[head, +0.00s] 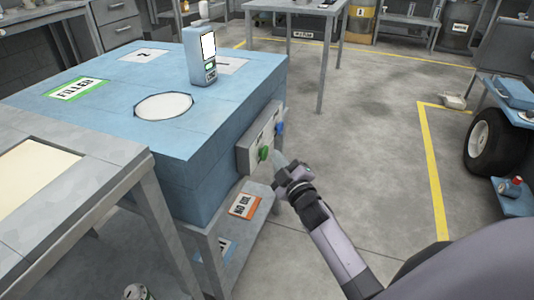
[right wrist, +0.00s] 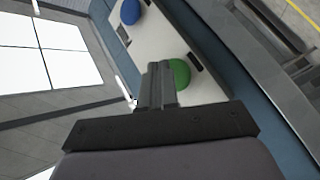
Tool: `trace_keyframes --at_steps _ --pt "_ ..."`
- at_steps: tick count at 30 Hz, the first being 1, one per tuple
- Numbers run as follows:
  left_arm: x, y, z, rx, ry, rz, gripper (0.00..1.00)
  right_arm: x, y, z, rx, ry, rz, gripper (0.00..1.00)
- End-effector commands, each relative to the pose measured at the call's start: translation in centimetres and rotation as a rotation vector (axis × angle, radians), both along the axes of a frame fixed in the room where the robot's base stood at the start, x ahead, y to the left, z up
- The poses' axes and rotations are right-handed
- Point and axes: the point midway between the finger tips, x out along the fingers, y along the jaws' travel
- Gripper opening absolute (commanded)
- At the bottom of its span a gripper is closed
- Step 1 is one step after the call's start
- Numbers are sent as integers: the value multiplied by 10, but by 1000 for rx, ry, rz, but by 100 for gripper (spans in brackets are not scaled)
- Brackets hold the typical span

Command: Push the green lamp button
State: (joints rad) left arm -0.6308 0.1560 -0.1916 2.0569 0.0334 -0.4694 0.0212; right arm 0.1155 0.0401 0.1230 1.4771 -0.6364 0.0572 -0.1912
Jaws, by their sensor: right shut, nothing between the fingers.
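The green lamp button (head: 264,153) sits on a pale panel (head: 246,158) on the side of the blue bench. A blue button (head: 280,127) is farther along the same panel. My right gripper (head: 279,161) is shut and empty, its tip just right of the green button in the head view. In the right wrist view the shut fingers (right wrist: 158,85) partly overlap the left side of the green button (right wrist: 179,74); the blue button (right wrist: 130,12) is above. I cannot tell whether the fingertips touch the green button. My left gripper is not in view.
The blue bench (head: 110,125) carries a grey device (head: 203,70), a round white disc (head: 164,106) and a "FILLED" label (head: 76,90). A grey table (head: 105,150) stands at the left. An orange-edged sign (head: 244,205) is below the panel. Open floor (head: 370,130) lies to the right.

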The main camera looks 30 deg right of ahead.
Motion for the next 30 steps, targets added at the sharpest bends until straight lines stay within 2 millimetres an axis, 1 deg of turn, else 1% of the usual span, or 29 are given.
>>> trace_keyframes --at_steps 12,24,30 --pt "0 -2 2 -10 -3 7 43 0 0 0 0 0 0 0" --pt "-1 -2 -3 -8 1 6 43 7 6 0 1 -1 0 0" --pt "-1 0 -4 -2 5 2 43 7 6 0 0 -1 1 0"
